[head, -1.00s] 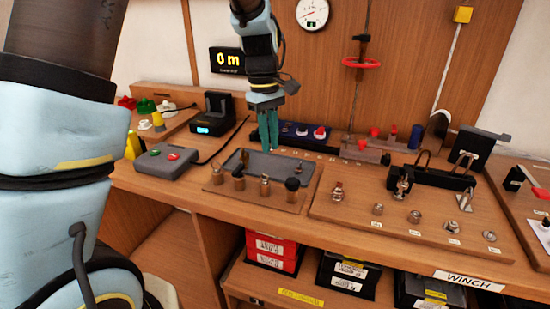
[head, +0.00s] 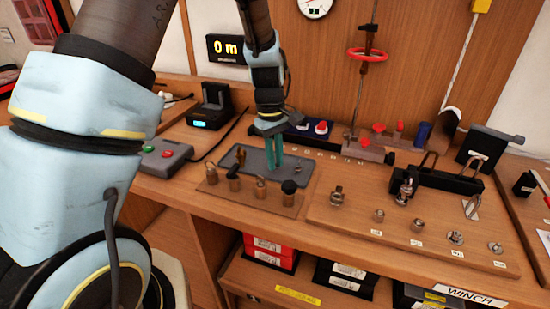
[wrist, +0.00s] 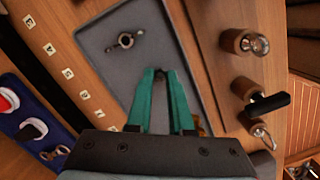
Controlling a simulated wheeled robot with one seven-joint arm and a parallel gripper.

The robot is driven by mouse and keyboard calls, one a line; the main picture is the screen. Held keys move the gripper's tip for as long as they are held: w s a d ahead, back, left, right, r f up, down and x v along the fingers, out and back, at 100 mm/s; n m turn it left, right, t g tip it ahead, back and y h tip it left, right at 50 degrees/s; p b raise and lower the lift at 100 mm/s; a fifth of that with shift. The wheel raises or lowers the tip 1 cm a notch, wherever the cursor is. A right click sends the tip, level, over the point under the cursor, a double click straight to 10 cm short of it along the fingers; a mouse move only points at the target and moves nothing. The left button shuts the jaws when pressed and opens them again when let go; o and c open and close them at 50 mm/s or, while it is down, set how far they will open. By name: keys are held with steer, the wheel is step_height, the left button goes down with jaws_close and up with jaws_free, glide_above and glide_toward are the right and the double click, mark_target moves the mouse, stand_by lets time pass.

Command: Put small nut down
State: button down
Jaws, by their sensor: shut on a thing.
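My gripper (head: 275,166) points down over the grey tray (head: 258,178), with its teal fingertips at or just above the tray floor. In the wrist view the gripper (wrist: 162,74) has its fingertips close together over the tray (wrist: 92,58). It is shut on the small nut, which is mostly hidden between the tips. I cannot tell whether the nut touches the tray. A brass piece (head: 241,156) stands at the tray's left end.
Several fittings, including a black-topped one (head: 289,187), stand along the tray's front edge. A grey button box (head: 163,158) is to the left. More metal fittings (head: 417,225) stand on the board to the right.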

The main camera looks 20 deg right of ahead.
steer(key=shift+f, duration=0.35)
steer(key=shift+f, duration=0.15)
steer(key=c, duration=0.8)
jaws_free()
step_height(320, 180, up, 12)
steer(key=w+b, duration=0.1)
steer(key=b, duration=0.2)
steer(key=shift+m+t, duration=0.7)
steer(key=shift+m, duration=0.2)
steer(key=a, duration=0.5)
steer(key=w+a+f, duration=0.1)
steer(key=a, duration=1.1)
steer(key=shift+w+f, duration=0.25)
steer(key=s+a+m, duration=0.1)
steer(key=s+a, duration=0.1)
steer(key=a, duration=0.2)
steer(key=s+a+f+m+t, duration=0.1)
steer(key=s+a, duration=0.1)
steer(key=a, duration=0.2)
steer(key=s+a+f, duration=0.1)
steer(key=s+a, duration=0.1)
steer(key=a, duration=0.3)
steer(key=shift+f+m+t, duration=0.15)
steer(key=shift+m+t, duration=0.15)
steer(key=shift+m, duration=0.1)
